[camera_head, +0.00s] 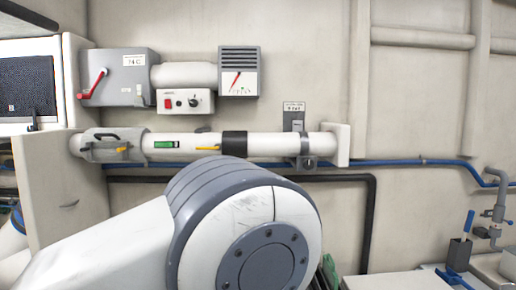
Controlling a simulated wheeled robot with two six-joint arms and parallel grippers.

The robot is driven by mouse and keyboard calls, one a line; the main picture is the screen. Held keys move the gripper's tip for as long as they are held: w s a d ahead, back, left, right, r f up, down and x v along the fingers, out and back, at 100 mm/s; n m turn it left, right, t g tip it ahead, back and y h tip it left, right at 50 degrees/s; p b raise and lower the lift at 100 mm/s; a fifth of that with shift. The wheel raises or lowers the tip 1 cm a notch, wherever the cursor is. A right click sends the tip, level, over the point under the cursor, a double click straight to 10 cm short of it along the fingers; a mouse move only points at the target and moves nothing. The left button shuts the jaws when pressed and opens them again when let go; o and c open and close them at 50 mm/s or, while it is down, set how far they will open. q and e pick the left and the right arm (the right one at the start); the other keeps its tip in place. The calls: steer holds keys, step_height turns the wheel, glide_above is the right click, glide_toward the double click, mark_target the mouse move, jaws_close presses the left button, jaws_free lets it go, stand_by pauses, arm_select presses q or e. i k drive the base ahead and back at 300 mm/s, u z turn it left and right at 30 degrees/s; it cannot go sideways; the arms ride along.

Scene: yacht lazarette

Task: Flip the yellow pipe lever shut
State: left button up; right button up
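A white horizontal pipe (280,144) runs along the back wall at mid height. A small yellow lever (208,148) lies roughly level on the front of the pipe, left of a black band. A second small yellow-orange piece (123,149) sits at the grey clamp near the pipe's left end. I cannot tell from this view which is the pipe lever or whether it stands open or shut. My large white and grey arm joint fills the lower middle, below the pipe. Neither of my grippers shows, and the space behind the joint is hidden.
A grey box (120,75) with a red handle (95,82), a switch box (185,101) and a gauge (238,81) are above the pipe. A blue hose (400,162) and black pipe (366,215) run below.

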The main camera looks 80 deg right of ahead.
mark_target(218, 147)
steer(key=z, duration=1.75)
steer(key=i, duration=0.7)
steer(key=z, duration=0.15)
